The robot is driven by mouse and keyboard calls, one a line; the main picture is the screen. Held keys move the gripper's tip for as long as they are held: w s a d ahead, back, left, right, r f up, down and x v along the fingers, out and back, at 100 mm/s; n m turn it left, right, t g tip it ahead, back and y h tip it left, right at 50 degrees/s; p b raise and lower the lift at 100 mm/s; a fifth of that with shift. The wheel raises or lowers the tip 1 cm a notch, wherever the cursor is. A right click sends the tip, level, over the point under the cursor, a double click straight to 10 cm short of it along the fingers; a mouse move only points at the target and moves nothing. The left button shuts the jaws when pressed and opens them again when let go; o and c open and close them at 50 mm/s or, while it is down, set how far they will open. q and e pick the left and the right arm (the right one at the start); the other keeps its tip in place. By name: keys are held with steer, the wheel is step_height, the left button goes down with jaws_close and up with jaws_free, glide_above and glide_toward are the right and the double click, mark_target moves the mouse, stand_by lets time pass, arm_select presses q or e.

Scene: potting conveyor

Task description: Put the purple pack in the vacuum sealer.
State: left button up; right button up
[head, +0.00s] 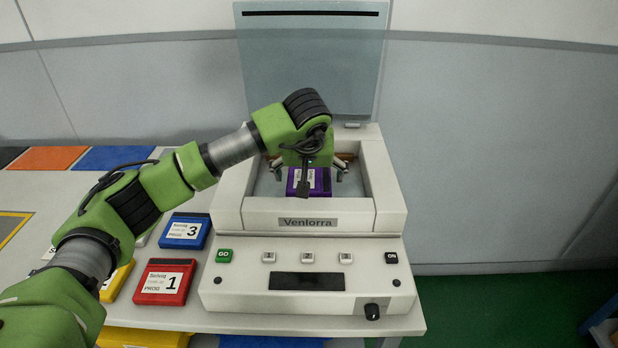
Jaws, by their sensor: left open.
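The purple pack (318,181) lies inside the chamber of the vacuum sealer (310,222), a white machine marked Venlorra. The sealer's clear lid (312,70) stands raised at the back. My left gripper (308,178) reaches down into the chamber from above, its fingers open on both sides of the purple pack. The wrist hides part of the pack, and I cannot tell whether a finger touches it. My right gripper is not in view.
A blue pack (186,231) marked 3 and a red pack (164,282) marked 1 lie left of the sealer. A yellow pack (117,281) is partly behind my left arm. The sealer's front panel has buttons and a black knob (372,311). A wall stands close behind.

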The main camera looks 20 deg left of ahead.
arm_select(q)
steer(key=b+v, duration=0.1)
steer(key=v, duration=0.9)
steer(key=shift+s+r, duration=0.2)
steer(key=shift+r, duration=0.1)
